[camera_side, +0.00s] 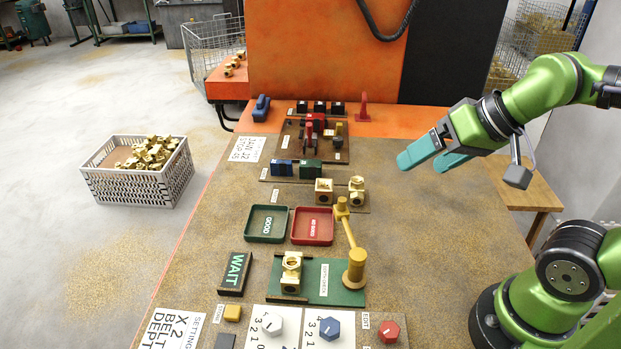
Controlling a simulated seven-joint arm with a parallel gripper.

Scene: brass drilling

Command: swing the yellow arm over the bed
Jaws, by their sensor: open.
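The yellow arm (347,228) reaches up and back from a yellow round post (355,268) on the right of a green board. Its far end carries a small yellow head near the red tray's right edge. The green board (322,291), labelled as a depth check, holds a brass fitting (291,272) upright at its left; I take this board as the bed but cannot be sure. My gripper (420,158) has teal fingers, is open and empty, and hangs above the bench at the right, behind and right of the yellow arm, apart from everything.
A green GOOD tray (267,223) and a red tray (312,226) stand left of the yellow arm. Brass fittings (357,190) stand behind it. The bench right of the post is clear.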

